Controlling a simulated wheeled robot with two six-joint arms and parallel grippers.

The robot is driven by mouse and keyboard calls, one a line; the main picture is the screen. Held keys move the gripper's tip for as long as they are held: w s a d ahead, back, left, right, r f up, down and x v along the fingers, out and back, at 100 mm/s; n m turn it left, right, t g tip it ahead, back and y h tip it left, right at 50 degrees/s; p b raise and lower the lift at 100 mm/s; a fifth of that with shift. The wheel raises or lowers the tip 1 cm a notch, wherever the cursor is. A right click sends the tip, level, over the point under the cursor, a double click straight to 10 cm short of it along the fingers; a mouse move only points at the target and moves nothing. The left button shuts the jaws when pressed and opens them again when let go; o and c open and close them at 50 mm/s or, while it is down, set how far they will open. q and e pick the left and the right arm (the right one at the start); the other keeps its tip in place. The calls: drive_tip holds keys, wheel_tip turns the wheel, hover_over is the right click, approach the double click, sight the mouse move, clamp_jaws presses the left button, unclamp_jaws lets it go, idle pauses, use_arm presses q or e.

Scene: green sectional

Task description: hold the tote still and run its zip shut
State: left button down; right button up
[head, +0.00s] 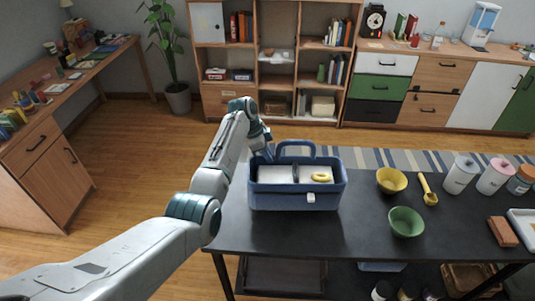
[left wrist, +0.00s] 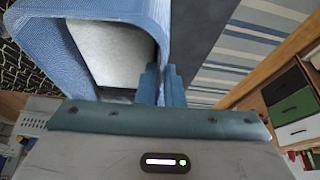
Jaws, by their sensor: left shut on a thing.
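The blue tote (head: 295,199) stands upright on the dark table, open at the top, with a blue handle (head: 296,144) arched at its back. White contents and a yellow ring (head: 321,177) show inside. A small white tab (head: 311,198) is on its front, right of the middle; I cannot tell whether it is the zip pull. My left gripper (head: 266,156) is shut on the tote's wall at its back left corner. In the left wrist view the fingertips (left wrist: 164,86) meet at the blue wall (left wrist: 50,45); the exact grip is partly hidden. My right gripper is out of view.
On the dark table (head: 273,236), right of the tote, are a yellow bowl (head: 391,181), a green bowl (head: 405,222), a yellow spoon (head: 428,190), several jars (head: 460,175) and a brown block (head: 503,231). The tabletop in front of the tote is clear.

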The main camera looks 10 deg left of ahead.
use_arm(q)
drive_tip(key=shift+f+b, duration=0.5)
drive_tip(key=shift+f, duration=0.4)
drive_tip(key=shift+f+b, duration=0.45)
drive_tip(key=shift+f, duration=0.35)
idle(0.7)
drive_tip(key=c, duration=1.6)
unclamp_jaws()
drive_tip(key=shift+r, duration=0.1)
drive_tip(key=shift+o, duration=0.6)
drive_tip(key=v, duration=1.2)
drive_tip(key=shift+d, duration=0.1)
